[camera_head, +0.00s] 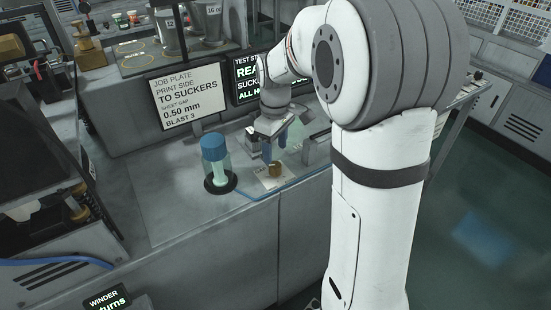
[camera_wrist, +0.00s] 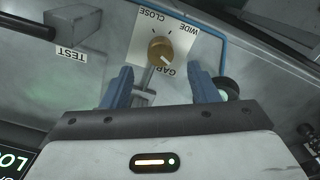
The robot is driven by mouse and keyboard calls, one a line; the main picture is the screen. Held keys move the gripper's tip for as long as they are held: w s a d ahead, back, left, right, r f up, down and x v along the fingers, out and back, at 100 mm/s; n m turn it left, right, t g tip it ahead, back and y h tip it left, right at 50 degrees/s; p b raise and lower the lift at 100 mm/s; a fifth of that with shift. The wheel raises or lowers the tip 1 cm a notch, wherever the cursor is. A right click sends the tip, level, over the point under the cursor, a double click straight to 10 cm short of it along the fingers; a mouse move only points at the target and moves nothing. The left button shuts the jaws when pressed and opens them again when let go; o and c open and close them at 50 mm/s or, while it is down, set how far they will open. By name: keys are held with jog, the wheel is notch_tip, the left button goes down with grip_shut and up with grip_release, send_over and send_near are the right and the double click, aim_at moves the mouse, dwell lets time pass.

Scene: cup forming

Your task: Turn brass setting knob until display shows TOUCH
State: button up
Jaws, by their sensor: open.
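The brass setting knob (camera_head: 274,170) sits on a pale label plate on the grey bench in the head view. In the wrist view the knob (camera_wrist: 161,51) shows from above with a pale pointer mark at its lower right, and the plate (camera_wrist: 142,28) reads CLOSE, WIDE and GAP. My gripper (camera_wrist: 163,80) is open with its blue fingers apart, and the knob lies just beyond the gap between them. In the head view my gripper (camera_head: 275,149) hangs above the knob.
A clear cylinder with a blue cap (camera_head: 214,147) stands left of the knob. A JOB PLATE sign (camera_head: 188,97) stands behind, giving a 0.50 mm sheet gap. A grey block labelled TEST (camera_wrist: 77,28) is left of the plate in the wrist view. A blue line (camera_head: 265,193) runs along the bench edge.

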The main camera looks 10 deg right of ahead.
aim_at(275, 164)
notch_tip(275, 164, down, 5)
jog(key=shift+f, duration=0.1)
dwell(0.3)
jog(key=c, duration=0.9)
jog(key=shift+d, duration=0.15)
jog(key=shift+c, duration=0.4)
